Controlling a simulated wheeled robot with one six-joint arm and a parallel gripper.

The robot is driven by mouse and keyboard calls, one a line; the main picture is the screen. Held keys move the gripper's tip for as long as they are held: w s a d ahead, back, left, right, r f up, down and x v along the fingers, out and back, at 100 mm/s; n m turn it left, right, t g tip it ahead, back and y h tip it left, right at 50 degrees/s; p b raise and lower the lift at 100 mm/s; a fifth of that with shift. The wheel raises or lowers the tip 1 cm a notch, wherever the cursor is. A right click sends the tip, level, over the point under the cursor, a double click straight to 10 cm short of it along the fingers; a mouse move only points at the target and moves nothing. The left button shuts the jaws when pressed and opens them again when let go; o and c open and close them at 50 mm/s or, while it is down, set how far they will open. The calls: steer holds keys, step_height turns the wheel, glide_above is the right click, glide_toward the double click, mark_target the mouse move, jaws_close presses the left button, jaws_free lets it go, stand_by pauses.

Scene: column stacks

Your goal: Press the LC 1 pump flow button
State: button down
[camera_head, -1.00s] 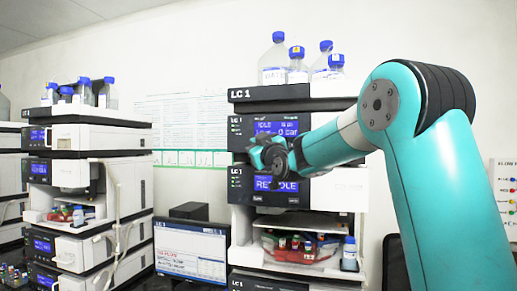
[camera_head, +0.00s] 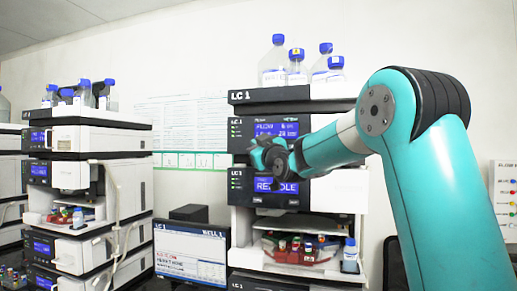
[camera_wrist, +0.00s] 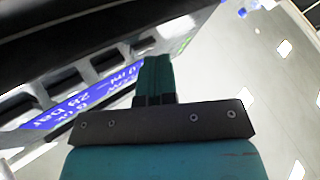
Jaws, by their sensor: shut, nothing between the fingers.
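The LC 1 stack stands mid-right in the head view, with the pump unit (camera_head: 238,129) in its upper part. The pump's blue display (camera_head: 277,128) shows FLOW and a bar reading that looks like 28. My gripper (camera_head: 257,155) is in front of the stack, just below this display, and covers the panel there. In the wrist view, my gripper (camera_wrist: 157,68) is shut and empty, its fingers pointing up beside a dark panel with the blue display (camera_wrist: 90,103). The flow button cannot be made out; whether the fingertips touch the panel cannot be told.
Below the pump, another unit's display (camera_head: 275,185) reads partly REMOTE-like text behind my wrist. Bottles (camera_head: 274,62) stand on top of the stack. A monitor (camera_head: 190,250) is left of it, and another instrument stack (camera_head: 100,138) stands farther left.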

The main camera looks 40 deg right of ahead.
stand_by(0.4)
steer(key=shift+s+a+b, duration=0.5)
steer(key=shift+a+b, duration=0.1)
steer(key=shift+b, duration=0.1)
steer(key=shift+s+a+b, duration=0.75)
steer(key=shift+s+a, duration=0.05)
steer(key=shift+a, duration=0.2)
steer(key=shift+s+a+b, duration=0.7)
steer(key=shift+s+a, duration=0.05)
steer(key=shift+a, duration=0.25)
